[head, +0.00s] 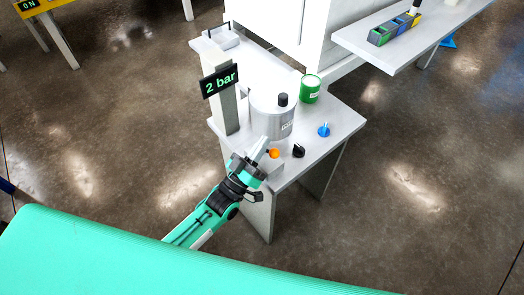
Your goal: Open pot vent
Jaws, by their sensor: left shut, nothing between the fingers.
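A grey metal pot (267,124) with a small label stands on a light grey table (340,122). A black knob (283,99) sits on top of the pot. A blue valve handle (323,130), a black knob (299,150) and an orange knob (273,153) are along the table's front part. Which of these is the vent, I cannot tell. My left gripper (259,147) is shut and empty, with its tips close beside the orange knob and in front of the pot. Whether it touches the knob is unclear. My right gripper is not in view.
A green can (310,88) stands behind the pot at right. A shelf (400,40) with coloured blocks (394,29) juts out at upper right. Open floor lies on both sides.

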